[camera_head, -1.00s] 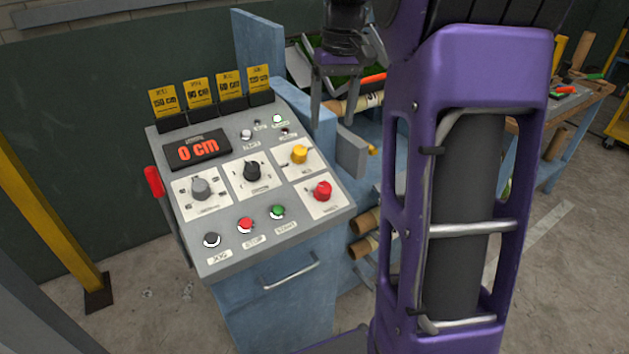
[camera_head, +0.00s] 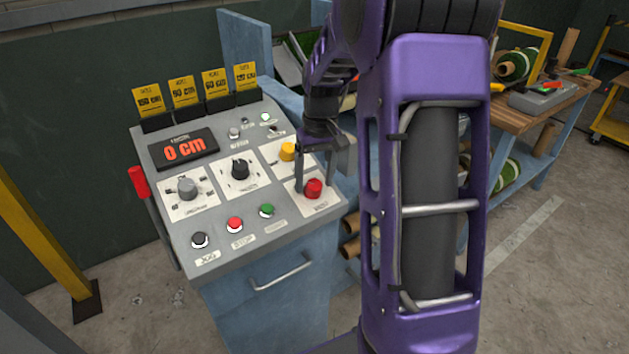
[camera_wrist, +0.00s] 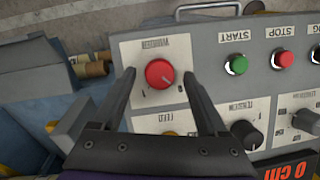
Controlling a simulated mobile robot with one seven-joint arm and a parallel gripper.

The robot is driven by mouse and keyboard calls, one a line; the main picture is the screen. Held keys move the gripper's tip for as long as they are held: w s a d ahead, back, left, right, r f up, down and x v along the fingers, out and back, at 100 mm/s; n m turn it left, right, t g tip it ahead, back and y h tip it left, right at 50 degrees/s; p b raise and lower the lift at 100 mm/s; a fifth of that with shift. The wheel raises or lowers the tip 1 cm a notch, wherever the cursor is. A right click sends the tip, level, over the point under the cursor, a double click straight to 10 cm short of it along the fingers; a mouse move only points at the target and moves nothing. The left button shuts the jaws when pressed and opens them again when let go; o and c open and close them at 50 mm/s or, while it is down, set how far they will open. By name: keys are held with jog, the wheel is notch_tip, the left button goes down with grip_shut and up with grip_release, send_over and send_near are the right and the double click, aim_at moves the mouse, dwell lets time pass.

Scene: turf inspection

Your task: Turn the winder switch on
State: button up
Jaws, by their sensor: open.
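The winder switch is a red rotary knob (camera_head: 314,188) on a white plate at the right side of the sloped grey control panel (camera_head: 222,262). In the wrist view the red knob (camera_wrist: 160,74) sits on a plate whose label appears to read WINDER, with its white pointer mark toward the lower right. My gripper (camera_head: 323,186) is open and pointed down at this knob. In the wrist view its two dark fingers (camera_wrist: 160,75) stand on either side of the knob, with gaps between. Contact cannot be told. The upper arm hides part of the panel's right surroundings.
A yellow knob (camera_head: 287,151) is close behind the red one. Black (camera_head: 239,167) and grey (camera_head: 187,188) knobs, push buttons (camera_head: 235,224), and a display reading 0 cm (camera_head: 183,149) share the panel. A red-handled lever (camera_head: 138,181) is at its left. A workbench (camera_head: 545,105) stands right.

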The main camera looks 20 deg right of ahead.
jog(key=shift+f, duration=0.25)
grip_shut()
